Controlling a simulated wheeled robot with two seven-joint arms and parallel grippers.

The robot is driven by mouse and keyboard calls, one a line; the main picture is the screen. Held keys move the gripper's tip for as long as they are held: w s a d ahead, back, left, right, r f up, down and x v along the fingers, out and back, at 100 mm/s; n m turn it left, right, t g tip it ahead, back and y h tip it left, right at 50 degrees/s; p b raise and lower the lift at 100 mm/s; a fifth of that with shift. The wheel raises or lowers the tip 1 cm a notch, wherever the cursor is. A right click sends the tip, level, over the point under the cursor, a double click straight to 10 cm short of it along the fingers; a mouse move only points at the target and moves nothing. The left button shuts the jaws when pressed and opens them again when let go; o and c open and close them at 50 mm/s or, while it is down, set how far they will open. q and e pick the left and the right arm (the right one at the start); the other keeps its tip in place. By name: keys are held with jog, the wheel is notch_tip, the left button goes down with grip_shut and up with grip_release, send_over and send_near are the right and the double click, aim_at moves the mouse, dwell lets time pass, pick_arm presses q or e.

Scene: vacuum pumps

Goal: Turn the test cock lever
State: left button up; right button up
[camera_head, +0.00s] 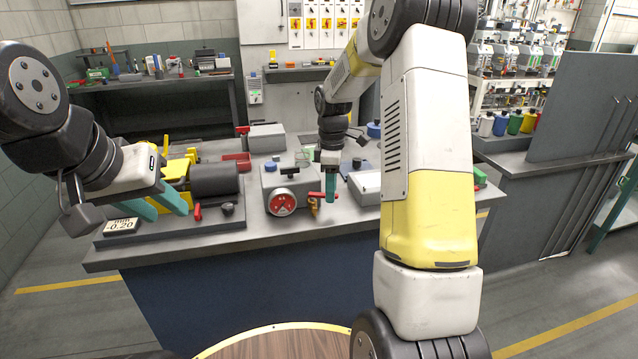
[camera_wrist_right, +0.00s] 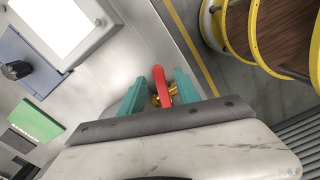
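The test cock has a red lever (camera_wrist_right: 162,84) on a brass body (camera_wrist_right: 166,97), seen in the right wrist view. In the head view, brass parts (camera_head: 314,206) show at the front of a grey box (camera_head: 275,180), beside a red-faced gauge (camera_head: 282,202). My right gripper (camera_wrist_right: 161,80) is open, its teal fingers on both sides of the lever. A gap shows on the left side of the lever; the right finger is closer, and contact is unclear. It also shows in the head view (camera_head: 330,198). My left gripper (camera_head: 168,214) is open and empty over the bench's left part.
A black pump (camera_head: 214,180) with yellow parts and a red handle (camera_head: 197,212) stands near my left gripper. A display (camera_head: 122,226) sits at the front left. A panel with a white screen (camera_wrist_right: 55,22) lies left in the wrist view. The bench front edge is clear.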

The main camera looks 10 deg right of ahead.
jog(key=shift+r, duration=2.65)
jog(key=shift+r, duration=0.1)
